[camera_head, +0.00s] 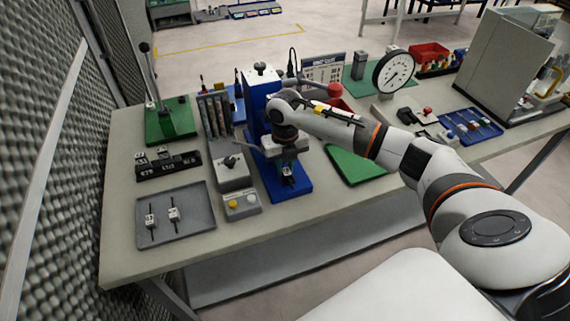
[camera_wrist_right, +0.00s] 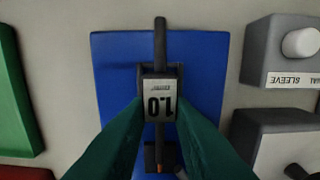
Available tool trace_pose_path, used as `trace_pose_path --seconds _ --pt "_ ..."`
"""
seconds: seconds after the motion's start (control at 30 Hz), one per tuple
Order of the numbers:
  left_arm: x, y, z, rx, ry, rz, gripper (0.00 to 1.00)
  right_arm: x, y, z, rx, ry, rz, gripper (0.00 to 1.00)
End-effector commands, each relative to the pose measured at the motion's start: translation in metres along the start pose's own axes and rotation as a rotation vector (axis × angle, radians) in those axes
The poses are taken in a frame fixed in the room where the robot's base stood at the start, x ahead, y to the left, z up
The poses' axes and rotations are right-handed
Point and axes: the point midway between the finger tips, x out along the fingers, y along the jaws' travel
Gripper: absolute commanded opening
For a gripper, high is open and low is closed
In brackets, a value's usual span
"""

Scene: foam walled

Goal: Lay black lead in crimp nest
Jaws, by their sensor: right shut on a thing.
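My right gripper (camera_head: 287,163) is over the front of the blue crimp press (camera_head: 254,92). In the right wrist view its green fingers (camera_wrist_right: 158,108) are shut on the black lead (camera_wrist_right: 160,40) at a white tag reading 1.0 (camera_wrist_right: 158,88). The lead runs lengthwise above the blue press base (camera_wrist_right: 205,60), with a small copper-coloured end at the bottom. A dark block (camera_wrist_right: 175,70) shows around the tag, probably the nest; I cannot tell whether the lead touches it. In the head view this spot is small and partly hidden. My left gripper is out of view.
A grey tray (camera_head: 193,235) with two tagged leads lies at the front left. A button box (camera_head: 241,207) and a grey unit (camera_head: 229,172) stand left of the press. A green mat (camera_head: 355,165) lies to its right. A dial gauge (camera_head: 393,71) stands behind my arm.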

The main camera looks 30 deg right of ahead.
Motion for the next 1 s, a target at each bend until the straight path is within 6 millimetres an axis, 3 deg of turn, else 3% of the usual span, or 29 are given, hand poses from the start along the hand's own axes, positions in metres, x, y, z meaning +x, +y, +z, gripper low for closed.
trace_pose_path --seconds 0.17,0.2,0.33,0.67,0.77,1.0 --pt "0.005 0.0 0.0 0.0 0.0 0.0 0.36 0.005 0.0 0.0 0.001 0.0 0.0 0.0" --pt "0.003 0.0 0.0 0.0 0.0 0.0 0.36 0.004 0.0 0.0 0.001 0.0 0.0 0.27" --pt "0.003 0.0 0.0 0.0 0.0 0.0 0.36 0.004 0.0 0.0 0.0 0.0 0.0 0.46" --pt "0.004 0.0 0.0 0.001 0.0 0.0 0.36 0.001 0.0 -0.001 0.0 0.001 0.0 0.46" --pt "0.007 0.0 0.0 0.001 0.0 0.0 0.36 -0.01 0.0 -0.001 0.001 0.002 -0.001 0.46" --pt "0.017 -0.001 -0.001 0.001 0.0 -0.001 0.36 -0.059 0.0 -0.001 0.0 0.006 -0.001 0.46"
